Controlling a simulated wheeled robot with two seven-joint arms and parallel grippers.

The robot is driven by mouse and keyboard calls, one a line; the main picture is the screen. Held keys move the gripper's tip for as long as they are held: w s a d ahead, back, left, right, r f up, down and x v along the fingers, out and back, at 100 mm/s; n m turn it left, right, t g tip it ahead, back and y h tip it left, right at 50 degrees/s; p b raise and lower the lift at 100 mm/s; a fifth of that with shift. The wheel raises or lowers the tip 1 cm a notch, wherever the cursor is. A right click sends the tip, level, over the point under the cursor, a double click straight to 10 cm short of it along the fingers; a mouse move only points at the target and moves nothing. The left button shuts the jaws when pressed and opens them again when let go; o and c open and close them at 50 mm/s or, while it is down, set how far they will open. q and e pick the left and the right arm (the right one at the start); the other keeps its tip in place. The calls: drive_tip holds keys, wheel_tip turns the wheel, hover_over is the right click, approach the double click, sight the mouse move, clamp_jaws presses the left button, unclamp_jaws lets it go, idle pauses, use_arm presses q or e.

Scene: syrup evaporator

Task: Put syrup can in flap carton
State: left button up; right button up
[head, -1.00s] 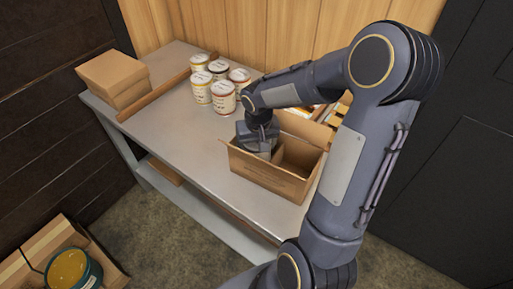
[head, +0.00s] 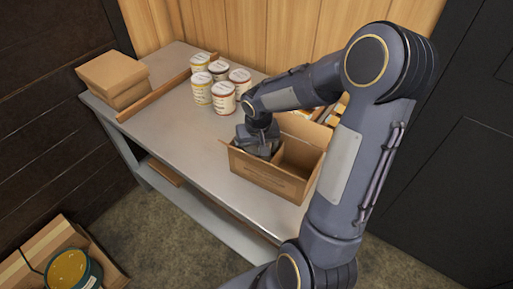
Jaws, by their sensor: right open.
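The flap carton (head: 266,176) is an open brown cardboard box on the grey table, with a divider between its left and right compartments. My right gripper (head: 263,152) reaches down into the left compartment and is open. Its fingertips and whatever lies under them are hidden by the gripper and the carton wall. The right compartment looks empty as far as I can see. Several syrup cans (head: 223,97), white with coloured bands and printed labels, stand upright in a group behind and left of the carton. My left gripper is not in view.
Closed cardboard boxes (head: 113,76) are stacked at the table's back left, beside a wooden strip (head: 152,94). More items behind the carton are partly hidden by my right arm. The table (head: 180,135) is clear left of the carton. A green container (head: 74,271) sits low at the left.

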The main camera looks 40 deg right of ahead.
drive_tip(key=r, duration=0.4)
drive_tip(key=s+r, duration=0.1)
drive_tip(key=r, duration=0.6)
drive_tip(key=shift+s+a+r+p, duration=0.3)
drive_tip(key=shift+a, duration=0.1)
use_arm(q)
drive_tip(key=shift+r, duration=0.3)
